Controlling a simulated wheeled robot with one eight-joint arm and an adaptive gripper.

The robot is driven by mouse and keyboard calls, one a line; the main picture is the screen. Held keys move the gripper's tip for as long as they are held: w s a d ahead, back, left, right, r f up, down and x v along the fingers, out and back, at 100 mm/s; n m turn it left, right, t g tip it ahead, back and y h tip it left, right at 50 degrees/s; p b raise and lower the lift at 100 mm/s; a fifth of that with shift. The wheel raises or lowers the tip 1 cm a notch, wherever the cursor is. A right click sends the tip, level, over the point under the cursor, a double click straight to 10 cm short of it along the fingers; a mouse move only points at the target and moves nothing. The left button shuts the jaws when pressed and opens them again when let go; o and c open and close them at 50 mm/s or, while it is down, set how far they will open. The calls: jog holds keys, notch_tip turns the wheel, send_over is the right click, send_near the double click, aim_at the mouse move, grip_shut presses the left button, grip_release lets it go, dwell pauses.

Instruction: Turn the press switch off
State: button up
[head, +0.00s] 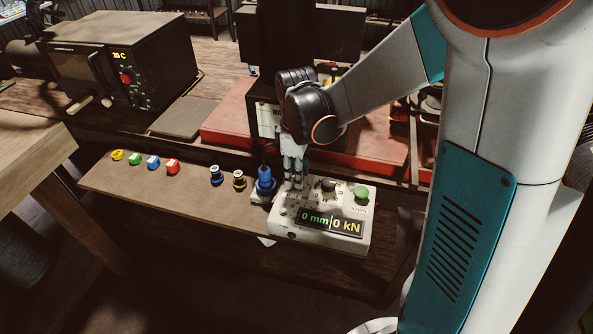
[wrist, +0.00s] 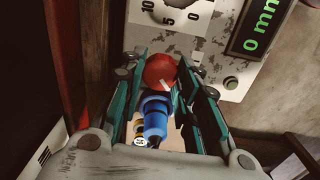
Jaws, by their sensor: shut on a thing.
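The press control box (head: 322,240) is pale and worn, with a lit display (head: 330,222) reading 0 mm and 0 kN. In the wrist view, a red rotary switch (wrist: 160,70) with a pale pointer mark sits between the fingers at the panel's edge. My gripper (head: 294,184) reaches down over the left part of the box, and its fingers (wrist: 161,72) are closed around the red knob from both sides. In the head view the fingers hide this knob. A dark dial (head: 328,187) and a green button (head: 361,193) stand to its right.
A blue fitting (head: 265,181) stands just left of the gripper and shows between the fingers in the wrist view (wrist: 155,118). Two smaller fittings (head: 216,175) and several coloured pieces (head: 172,166) sit along the bench (head: 190,197). An oven-like device (head: 120,60) stands behind left.

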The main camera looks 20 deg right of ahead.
jog(key=shift+n, duration=0.3)
dwell(0.4)
jog(key=o, duration=1.1)
notch_tip(320, 180, up, 12)
jog(key=s+m+t, duration=0.2)
jog(key=s+m, duration=0.1)
jog(key=s, duration=0.2)
jog(key=s+r+m+t, duration=0.1)
jog(key=s+m+t, duration=0.1)
jog(key=s+m, duration=0.2)
jog(key=s+m+t, duration=0.3)
jog(key=s+m, duration=0.1)
jog(key=s, duration=0.2)
jog(key=shift+a+r, duration=0.15)
jog(key=shift+r, duration=0.15)
